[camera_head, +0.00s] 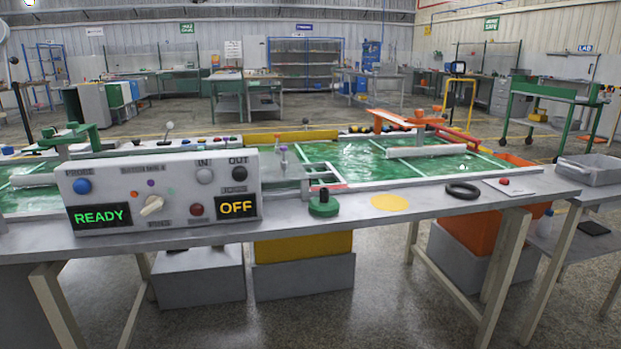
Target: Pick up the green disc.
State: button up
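A green disc (323,208) with a small dark upright knob on top sits on the grey table (350,210), near its front edge. It is just right of the white control panel (150,175) and left of a flat yellow circle (389,202). Nothing covers the disc. My gripper is not in this view.
The panel shows READY and OFF displays. A black ring (463,190) and a white plate with a red button (511,187) lie to the right. Behind is a green board with white lines (400,160). A grey tray (592,170) stands at far right.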

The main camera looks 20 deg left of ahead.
aim_at(323, 204)
jog(key=z, duration=1.1)
jog(key=i, duration=2.9)
jog(key=u, duration=4)
jog(key=i, duration=0.5)
jog(key=u, duration=0.15)
